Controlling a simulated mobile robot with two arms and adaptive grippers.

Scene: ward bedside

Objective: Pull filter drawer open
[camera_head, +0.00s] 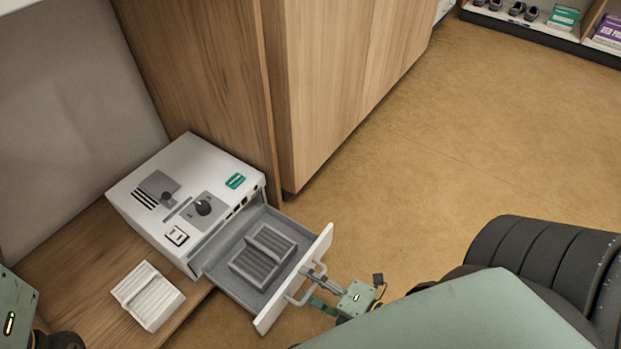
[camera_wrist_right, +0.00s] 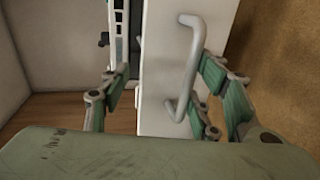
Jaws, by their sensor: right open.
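The white device (camera_head: 150,165) stands on a wooden shelf, and its filter drawer (camera_head: 213,278) is pulled out toward me. A dark grey ribbed filter (camera_head: 262,256) lies in the drawer. The drawer's white front (camera_head: 268,319) carries a grey bar handle (camera_head: 290,299). My right gripper (camera_head: 316,286) is at this handle. In the right wrist view the handle (camera_wrist_right: 193,62) stands between the open fingers of the gripper (camera_wrist_right: 155,105), nearer the right finger; I cannot tell whether they touch. My left arm shows at the lower left edge; its fingers are out of view.
A white ribbed filter (camera_head: 148,297) lies on the wooden shelf (camera_head: 62,262) in front of the device. A tall wooden cabinet (camera_head: 325,85) stands behind the drawer. The floor (camera_head: 450,130) to the right is clear up to a low shelf with shoes and boxes.

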